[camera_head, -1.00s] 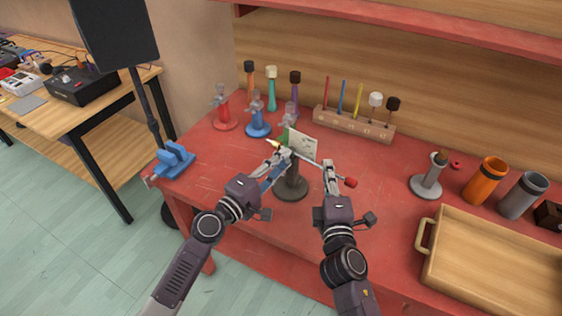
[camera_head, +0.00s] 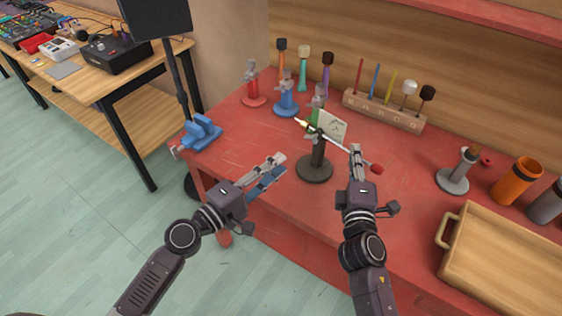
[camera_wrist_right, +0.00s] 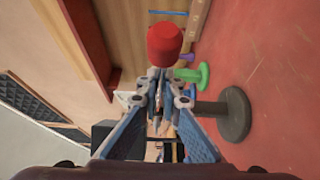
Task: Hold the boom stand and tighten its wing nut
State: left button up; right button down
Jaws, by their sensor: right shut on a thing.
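The boom stand has a dark round base (camera_head: 314,169) and a short post, upright on the red bench. Its thin boom crosses the post top, with a pale tip (camera_head: 300,122) at left and a red end (camera_head: 376,169) at right. My right gripper (camera_head: 355,150) is shut on the boom near the red end, which shows large in the right wrist view (camera_wrist_right: 165,45). The base also shows there (camera_wrist_right: 235,114). My left gripper (camera_head: 281,165) is empty, its fingers apart, left of the post and clear of it. I cannot make out the wing nut.
A white card (camera_head: 331,126) stands behind the boom. Red (camera_head: 253,92), blue (camera_head: 286,102) and green stands are behind it. A wooden rack (camera_head: 384,109) is at the back, a tray (camera_head: 500,260) at right, a blue vise (camera_head: 202,133) at left.

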jog(key=c, duration=2)
grip_release()
jog(key=shift+c, duration=0.2)
